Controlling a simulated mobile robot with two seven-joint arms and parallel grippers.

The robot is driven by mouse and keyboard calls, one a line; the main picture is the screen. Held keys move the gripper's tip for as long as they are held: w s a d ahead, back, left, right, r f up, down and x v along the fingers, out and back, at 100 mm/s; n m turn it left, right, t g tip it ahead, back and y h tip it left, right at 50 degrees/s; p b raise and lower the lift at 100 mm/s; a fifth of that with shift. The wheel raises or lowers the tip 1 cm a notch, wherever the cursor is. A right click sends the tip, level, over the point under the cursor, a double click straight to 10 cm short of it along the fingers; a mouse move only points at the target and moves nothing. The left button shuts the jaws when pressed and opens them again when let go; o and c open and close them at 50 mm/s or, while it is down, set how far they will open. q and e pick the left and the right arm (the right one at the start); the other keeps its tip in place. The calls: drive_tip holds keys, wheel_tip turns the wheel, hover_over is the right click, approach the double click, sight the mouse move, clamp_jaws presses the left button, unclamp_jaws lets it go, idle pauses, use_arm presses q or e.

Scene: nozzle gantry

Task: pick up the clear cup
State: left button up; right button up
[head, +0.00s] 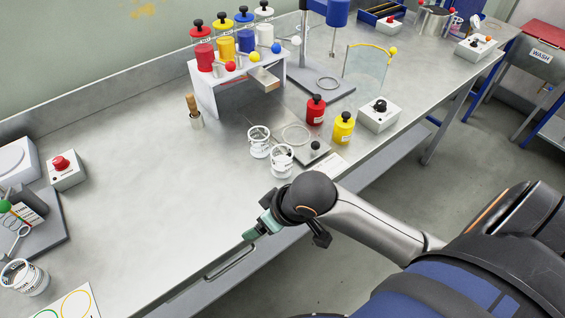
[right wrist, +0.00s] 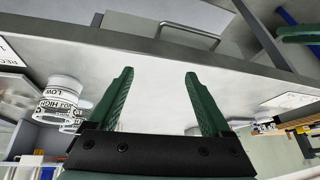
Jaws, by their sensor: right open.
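Two clear cups with white markings stand close together near the front of the bench, one (head: 258,142) slightly behind the other (head: 281,160). Another clear cup (head: 24,277) with dark markings stands at the lower left. I cannot tell which one is meant. My right gripper (head: 252,233) is at the bench's front edge, below and left of the pair. In the right wrist view its green fingers (right wrist: 159,78) are apart with nothing between them. Marked cups (right wrist: 62,98) show left of the fingers there, partly overlapping. My left gripper is not in view.
A white rack (head: 207,92) with coloured containers stands behind the cups. A red bottle (head: 315,110), a yellow bottle (head: 343,128) and a switch box (head: 379,114) stand to the right. A red-button box (head: 66,172) is at left. The bench middle is clear.

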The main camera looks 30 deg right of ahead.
drive_tip(key=shift+m+h, duration=0.4)
drive_tip(key=shift+h, duration=0.1)
drive_tip(key=w+d+r, duration=0.1)
drive_tip(key=w, duration=0.1)
drive_tip(key=w+d+r, duration=0.1)
drive_tip(key=r, duration=0.1)
drive_tip(key=w+d+r, duration=0.1)
drive_tip(key=w, duration=0.1)
drive_tip(key=shift+w+d+r, duration=0.2)
drive_tip(key=shift+w+d, duration=0.15)
drive_tip(key=w+d+r+m+h, duration=0.2)
drive_tip(key=w+d+r+m, duration=0.15)
drive_tip(key=d+r, duration=0.4)
approach(282, 158)
drive_tip(key=shift+w+a+f+m+g, duration=0.35)
drive_tip(key=shift+w+a+f, duration=0.15)
drive_tip(key=shift+f, duration=0.2)
drive_tip(key=x, duration=0.5)
drive_tip(key=shift+s+f+b, duration=0.25)
drive_tip(key=shift+b, duration=0.05)
drive_tip(key=c, duration=1.1)
drive_tip(key=shift+c, duration=0.5)
drive_tip(key=shift+r, duration=0.2)
